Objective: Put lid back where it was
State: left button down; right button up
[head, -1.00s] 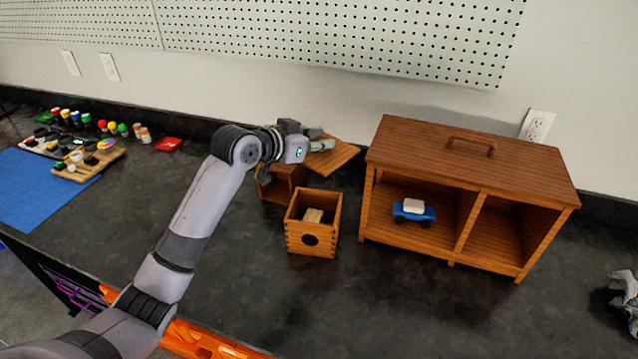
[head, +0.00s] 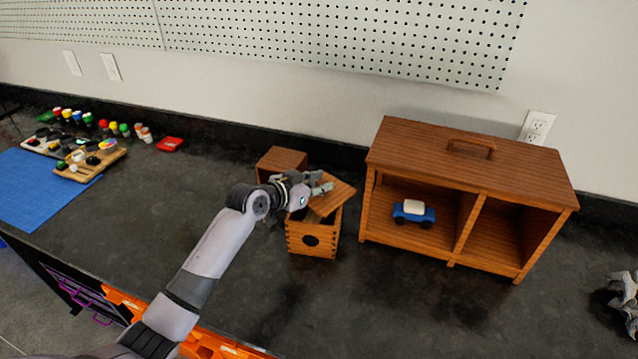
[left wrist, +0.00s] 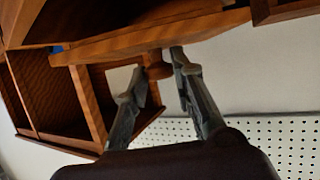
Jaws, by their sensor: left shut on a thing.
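The square wooden lid (head: 338,196) is held by my left gripper (head: 320,182) above the small open wooden box (head: 312,241). In the head view the lid is tilted and overlaps the box's back right part. In the left wrist view the fingers (left wrist: 157,82) are shut around the round knob (left wrist: 159,71) of the lid (left wrist: 150,38). The box has a round hole in its front. Part of its opening still shows, and a pale block seen there earlier is mostly hidden. I cannot tell whether lid and rim touch.
A second small wooden box (head: 281,157) stands behind to the left. A large wooden cabinet (head: 470,160) with a blue toy car (head: 414,213) inside stands to the right. A blue mat (head: 35,190) and a board of parts (head: 90,163) lie left. The counter's front is clear.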

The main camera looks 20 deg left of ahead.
pick_arm(q)
jog(key=shift+f, duration=0.35)
jog(key=c, duration=1.3)
grip_release()
jog(key=shift+c, duration=0.2)
jog(key=shift+r, duration=0.6)
jog(key=v, duration=0.7)
jog(key=b+v, duration=0.1)
jog(key=v, duration=0.2)
jog(key=shift+s+a+f, duration=0.2)
jog(key=shift+s+f, duration=0.05)
jog(key=shift+s, duration=0.1)
jog(key=shift+s+a+r, duration=0.2)
jog(key=shift+s+r, duration=0.1)
jog(key=shift+s, duration=0.25)
